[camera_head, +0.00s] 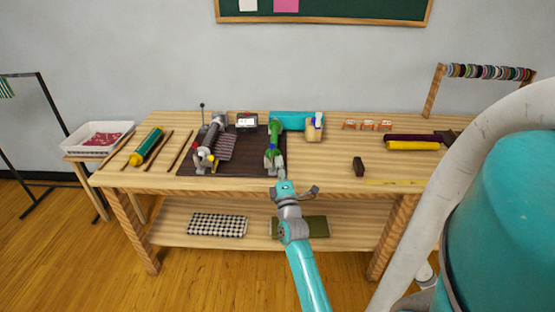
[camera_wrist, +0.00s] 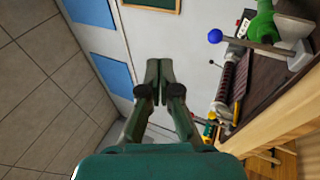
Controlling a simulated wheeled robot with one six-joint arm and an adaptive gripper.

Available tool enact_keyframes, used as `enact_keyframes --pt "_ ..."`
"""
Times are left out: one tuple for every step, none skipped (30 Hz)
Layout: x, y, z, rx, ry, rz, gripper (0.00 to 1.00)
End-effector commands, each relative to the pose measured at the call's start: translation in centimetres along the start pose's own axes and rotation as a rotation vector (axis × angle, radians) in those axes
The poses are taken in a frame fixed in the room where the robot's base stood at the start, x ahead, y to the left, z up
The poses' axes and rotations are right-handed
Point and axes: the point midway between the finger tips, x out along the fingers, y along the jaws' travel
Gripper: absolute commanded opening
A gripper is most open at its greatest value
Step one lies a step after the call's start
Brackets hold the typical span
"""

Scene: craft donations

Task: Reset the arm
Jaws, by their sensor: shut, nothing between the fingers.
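My gripper (camera_wrist: 158,72) shows in the wrist view with its two dark fingers together and nothing between them. In the head view my teal arm reaches up from the bottom to the front edge of the wooden workbench (camera_head: 330,178).
A dark mat (camera_head: 228,168) carries a roller device (camera_head: 208,145). A green-and-yellow roll (camera_head: 147,146) lies left. Folded cloths lie on the lower shelf (camera_head: 180,236). A white tray (camera_head: 82,150) stands left.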

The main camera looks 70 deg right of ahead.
Motion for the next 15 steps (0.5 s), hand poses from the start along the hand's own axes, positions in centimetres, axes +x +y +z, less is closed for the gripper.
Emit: enact_keyframes --pt "-0.42 0.29 0.0 0.001 0.0 0.001 0.0" --pt "-0.57 0.41 0.01 0.001 0.0 0.001 0.0" --pt "-0.75 0.52 0.01 0.0 0.0 0.001 0.0" --pt "-0.86 0.6 0.02 0.0 0.0 0.001 0.0" --pt "-0.94 0.66 0.02 0.0 0.0 0.001 0.0" --pt "-1.01 0.72 0.03 0.0 0.0 0.001 0.0" --pt "-1.04 0.74 0.03 0.0 0.0 0.001 0.0" --pt "-1.05 0.76 0.03 0.0 0.0 0.001 0.0" --pt "-1.05 0.77 0.03 0.0 0.0 0.001 0.0" --pt "-1.05 0.76 0.03 0.0 0.0 0.001 0.0" --pt "-1.04 0.76 0.03 0.0 0.0 0.001 0.0" --pt "-1.03 0.76 0.03 0.0 0.0 0.001 0.0" --pt "-1.03 0.75 0.02 0.0 0.0 0.001 0.0" --pt "-1.03 0.75 0.02 0.0 0.0 0.001 0.0" --pt "-1.02 0.75 0.03 0.0 0.0 0.001 0.0"
